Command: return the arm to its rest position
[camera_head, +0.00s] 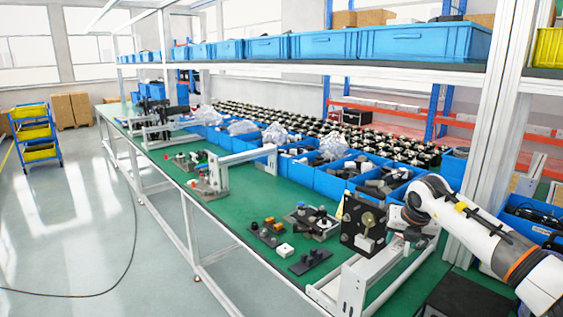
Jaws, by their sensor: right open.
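My right arm (490,245), white with an orange ring, reaches in from the right over the green workbench (240,222). My right gripper (402,232) is small and dark at the end of the arm. It is open, beside a black upright fixture (361,222) with a round brass-coloured part. I cannot tell whether it touches the fixture, and its fingertips are hard to make out. I see nothing held in it. My left gripper is not in view.
Blue bins (334,178) with parts line the bench behind the fixture. A white frame (352,284) stands in front of my gripper. Small dark blocks (270,232) lie left of the fixture. A shelf with blue crates (424,42) hangs above, and a white post (494,125) stands behind my arm.

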